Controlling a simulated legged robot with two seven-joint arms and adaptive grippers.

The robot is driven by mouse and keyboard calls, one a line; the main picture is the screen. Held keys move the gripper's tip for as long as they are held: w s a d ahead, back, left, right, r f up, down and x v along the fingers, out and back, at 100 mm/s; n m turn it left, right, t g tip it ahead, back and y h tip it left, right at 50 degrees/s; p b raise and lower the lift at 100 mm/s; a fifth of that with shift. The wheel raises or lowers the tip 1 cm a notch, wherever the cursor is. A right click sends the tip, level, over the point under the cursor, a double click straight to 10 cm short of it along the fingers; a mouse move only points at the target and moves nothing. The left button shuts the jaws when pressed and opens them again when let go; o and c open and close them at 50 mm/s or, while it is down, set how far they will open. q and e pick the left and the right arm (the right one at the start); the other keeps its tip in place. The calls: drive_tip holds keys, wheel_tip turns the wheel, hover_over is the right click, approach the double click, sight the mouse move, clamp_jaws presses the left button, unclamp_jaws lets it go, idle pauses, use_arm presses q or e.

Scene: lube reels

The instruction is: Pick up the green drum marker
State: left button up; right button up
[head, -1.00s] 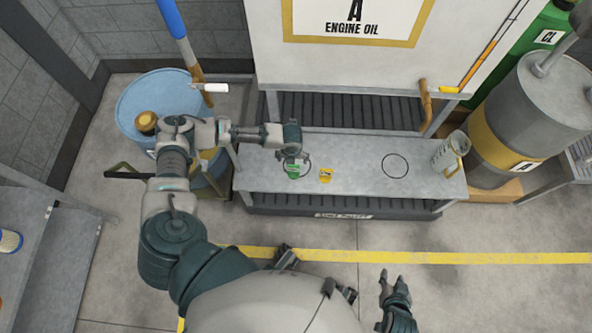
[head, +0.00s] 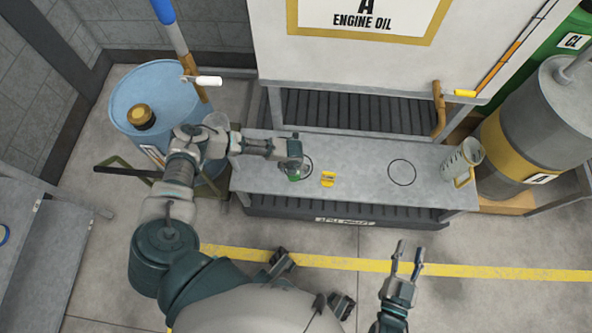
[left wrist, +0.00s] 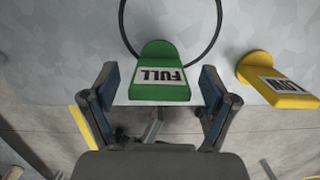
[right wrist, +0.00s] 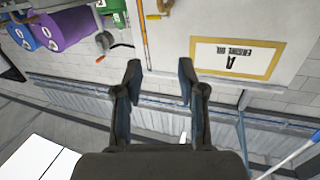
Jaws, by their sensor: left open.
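The green drum marker (left wrist: 160,78), labelled FULL, stands on the grey bench by a black ring in the left wrist view. In the head view the green marker (head: 294,178) is mostly covered by my left gripper (head: 297,170). My left gripper (left wrist: 158,92) is open, with one finger on each side of the marker's lower part and a gap to both sides. My right gripper (head: 408,262) is open and empty in front of the bench; its parted fingers (right wrist: 160,80) also show in the right wrist view.
A yellow marker (head: 328,180) stands right of the green one; its label is partly readable in the left wrist view (left wrist: 280,82). A clear jug (head: 462,160) stands at the bench's right end. A blue drum (head: 155,105) is at the left. The bench (head: 365,185) is clear around the right ring.

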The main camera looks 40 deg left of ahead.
use_arm(q)
drive_tip(key=shift+a+f, duration=0.15)
drive_tip(key=shift+f, duration=0.4)
drive_tip(key=shift+c, duration=0.7)
drive_tip(key=c, duration=1)
use_arm(e)
drive_tip(key=shift+a+r+t, duration=0.1)
drive_tip(key=shift+r+t, duration=0.4)
drive_tip(key=shift+r, duration=0.1)
use_arm(q)
drive_tip(key=shift+r, duration=0.15)
